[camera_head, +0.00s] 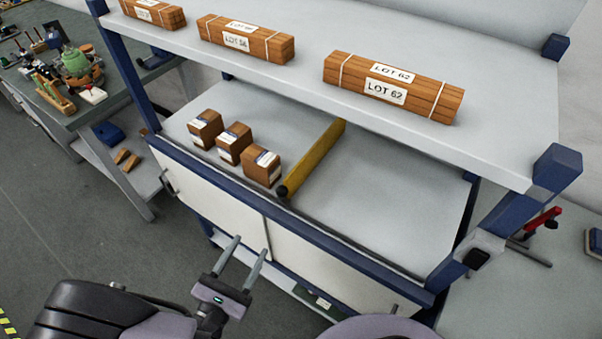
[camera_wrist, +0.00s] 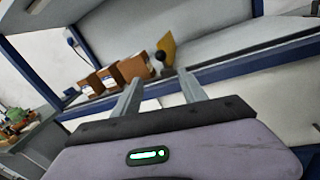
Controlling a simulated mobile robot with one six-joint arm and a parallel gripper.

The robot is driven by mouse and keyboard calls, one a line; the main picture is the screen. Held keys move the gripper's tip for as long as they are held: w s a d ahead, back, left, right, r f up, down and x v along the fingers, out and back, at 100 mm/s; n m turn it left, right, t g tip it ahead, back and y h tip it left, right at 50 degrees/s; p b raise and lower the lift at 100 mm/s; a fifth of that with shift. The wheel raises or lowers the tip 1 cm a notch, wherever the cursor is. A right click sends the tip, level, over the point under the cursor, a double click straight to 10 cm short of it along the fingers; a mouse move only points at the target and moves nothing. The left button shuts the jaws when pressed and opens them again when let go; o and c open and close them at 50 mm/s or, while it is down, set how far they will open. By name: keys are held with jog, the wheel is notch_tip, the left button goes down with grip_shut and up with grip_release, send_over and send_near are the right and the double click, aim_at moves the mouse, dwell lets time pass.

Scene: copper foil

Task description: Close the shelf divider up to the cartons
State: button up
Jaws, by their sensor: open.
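The shelf divider is a yellow bar (camera_head: 313,157) with a dark round knob at its front end. It lies front to back on the middle shelf (camera_head: 376,197). Three brown cartons (camera_head: 234,144) with white and blue labels stand in a slanting row to its left. A narrow gap shows between the divider and the nearest carton (camera_head: 261,167). My gripper (camera_head: 246,249) is open and empty, in front of the shelf and apart from the divider. In the wrist view the divider (camera_wrist: 167,48) and its knob show beyond the fingers, with the cartons (camera_wrist: 134,67) to the left.
An upper shelf (camera_head: 487,85) carries bundled wooden pieces (camera_head: 392,87) with LOT labels above the divider. A blue rail (camera_head: 330,238) runs along the middle shelf's front, over white panels. The shelf right of the divider is bare. A cluttered workbench stands at the left.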

aim_at(280, 196)
jog(key=b+x, duration=0.2)
jog(key=x, duration=1.4)
jog(key=shift+w+d+b, duration=0.2)
jog(key=shift+d+b, duration=0.05)
jog(key=shift+b, duration=0.1)
grip_shut()
jog(key=shift+a, duration=0.1)
